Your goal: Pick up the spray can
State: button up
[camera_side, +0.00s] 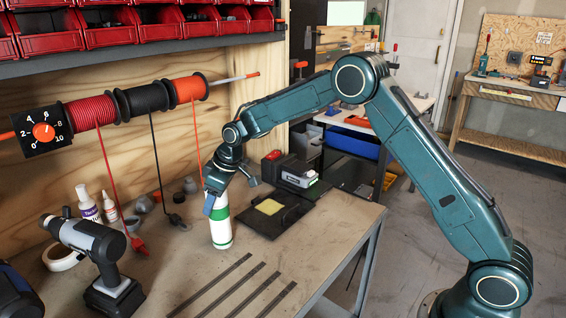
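The spray can (221,233) is a white cylinder with green bands, standing upright on the workbench near its middle. My gripper (215,198) points down at the top of the can. One finger with a bluish tip overlaps the can's upper left side. The gripper hides the can's top, and the other finger does not show clearly. I cannot tell whether the fingers press on the can.
A cordless drill (98,262), white bottles (89,208) and a tape roll (64,257) are at the left. Dark strips (236,290) lie in front. A black tray with a yellow pad (269,207) is right of the can. Cable spools (148,98) hang behind.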

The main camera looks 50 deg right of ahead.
jog(key=c, duration=0.8)
jog(key=shift+r, duration=0.1)
notch_tip(320, 180, up, 20)
dwell(0.3)
dwell(0.5)
